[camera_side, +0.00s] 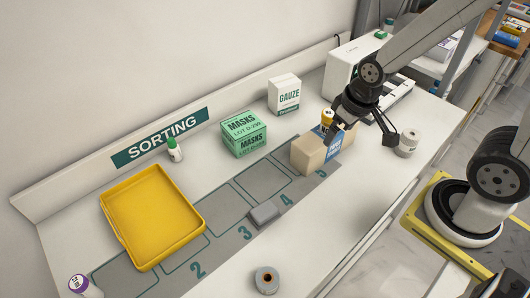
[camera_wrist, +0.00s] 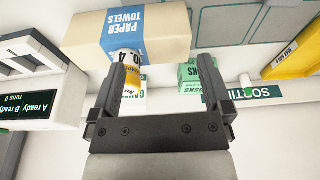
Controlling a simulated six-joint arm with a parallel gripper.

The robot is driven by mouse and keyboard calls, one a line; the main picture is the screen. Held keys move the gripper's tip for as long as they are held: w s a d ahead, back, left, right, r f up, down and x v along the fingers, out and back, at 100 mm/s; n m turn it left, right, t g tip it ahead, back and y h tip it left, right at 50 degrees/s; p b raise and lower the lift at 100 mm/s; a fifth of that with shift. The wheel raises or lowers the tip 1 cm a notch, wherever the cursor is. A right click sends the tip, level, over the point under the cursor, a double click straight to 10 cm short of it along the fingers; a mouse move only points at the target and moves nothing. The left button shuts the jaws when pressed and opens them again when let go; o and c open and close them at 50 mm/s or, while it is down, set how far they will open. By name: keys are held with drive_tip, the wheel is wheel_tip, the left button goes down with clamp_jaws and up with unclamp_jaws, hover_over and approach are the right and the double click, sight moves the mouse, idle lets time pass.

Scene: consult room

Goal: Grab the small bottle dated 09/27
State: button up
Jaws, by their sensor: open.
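A small bottle with a yellow upper part (camera_side: 327,117) stands behind the paper towels pack in the side view, partly hidden by the pack and my gripper. In the wrist view a small bottle (camera_wrist: 129,58) with a white label and yellow band shows just inside the left finger; only part of its print shows and I cannot make out a date. My gripper (camera_side: 365,128) is open and empty, close to this bottle. A white bottle with a green cap (camera_side: 175,151) stands below the SORTING sign. A white bottle with a purple label (camera_side: 83,286) is at the lower left.
The paper towels pack (camera_side: 309,154) stands close beside the yellow bottle.

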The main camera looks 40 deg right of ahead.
drive_tip(key=c, duration=0.7)
